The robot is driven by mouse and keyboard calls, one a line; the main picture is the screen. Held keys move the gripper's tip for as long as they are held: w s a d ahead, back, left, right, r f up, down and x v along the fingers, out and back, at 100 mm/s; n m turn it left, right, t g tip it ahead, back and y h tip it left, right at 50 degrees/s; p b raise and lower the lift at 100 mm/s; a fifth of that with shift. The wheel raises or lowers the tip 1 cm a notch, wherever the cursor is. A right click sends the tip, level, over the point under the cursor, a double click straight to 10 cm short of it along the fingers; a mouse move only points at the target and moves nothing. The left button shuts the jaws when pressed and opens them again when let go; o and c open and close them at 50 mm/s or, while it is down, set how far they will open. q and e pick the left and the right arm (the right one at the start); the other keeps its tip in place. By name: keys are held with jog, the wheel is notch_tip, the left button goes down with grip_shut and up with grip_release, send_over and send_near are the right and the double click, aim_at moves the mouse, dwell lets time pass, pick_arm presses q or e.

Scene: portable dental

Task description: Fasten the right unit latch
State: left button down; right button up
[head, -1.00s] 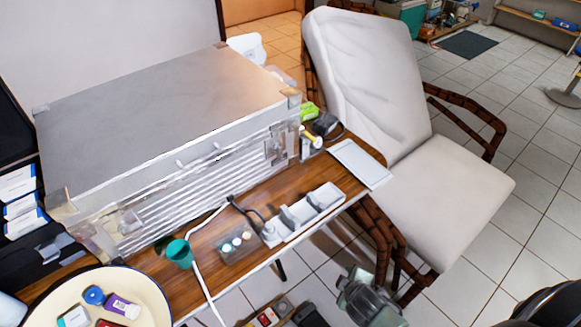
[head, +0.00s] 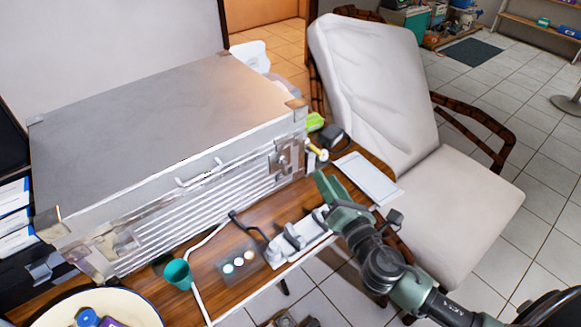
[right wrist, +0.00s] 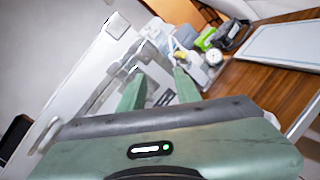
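The unit is a large silver case (head: 150,120) with a closed lid, standing on the wooden table. Its right latch (head: 288,158) is on the front face near the right end. The head view is too coarse to tell whether this latch is fastened. My left gripper is in neither view.
A white holder (head: 298,238) stands below my right gripper. A teal cup (head: 178,274), a small tray of colored dots (head: 238,264) and a cream round tray (head: 50,312) are at the front. A flat white tray (head: 368,178) lies right, beside a white chair (head: 385,90).

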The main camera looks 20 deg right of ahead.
aim_at(286, 164)
jog(key=w+a+n+y, duration=0.1)
jog(key=w+a+n, duration=0.1)
jog(key=n, duration=0.1)
jog(key=w+a+n+y+p, duration=0.1)
jog(key=w+a+n+y, duration=0.1)
jog(key=w+n, duration=0.1)
jog(key=w+a+n+y+p, duration=0.1)
jog(key=w+a+n+y, duration=0.1)
jog(key=n, duration=0.3)
jog(key=shift+w+a+f+g, duration=0.3)
jog(key=shift+w+g, duration=0.1)
jog(key=shift+w, duration=0.05)
grip_shut()
